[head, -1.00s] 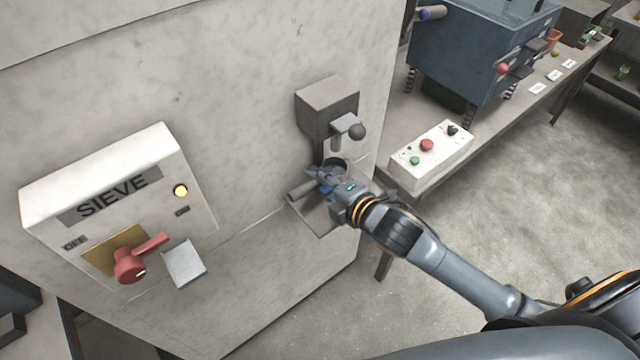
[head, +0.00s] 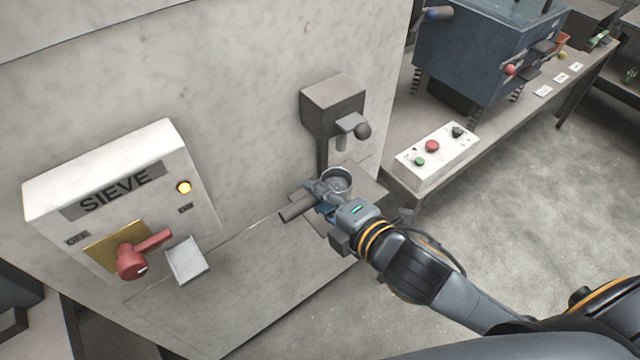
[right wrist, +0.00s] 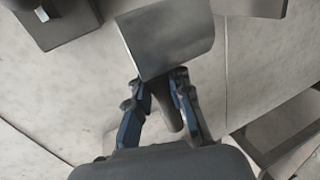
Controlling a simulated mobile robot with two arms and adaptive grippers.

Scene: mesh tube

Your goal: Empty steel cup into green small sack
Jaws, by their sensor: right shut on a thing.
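The steel cup (head: 337,180) is upright, in front of and below the wall spout, above a small grey ledge (head: 370,187). Its mouth faces up; I cannot tell what is inside. My right gripper (head: 324,195) is shut on the cup's handle (head: 297,208), which sticks out to the left. In the right wrist view the cup wall (right wrist: 170,40) is ahead of the gripper (right wrist: 163,100), with the handle between the fingers. I cannot make out a green small sack. My left gripper is not in view.
A sieve panel (head: 115,205) with a red lever is at left. A white button box (head: 436,157) and a blue machine (head: 480,55) stand on the right bench. Open floor lies right.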

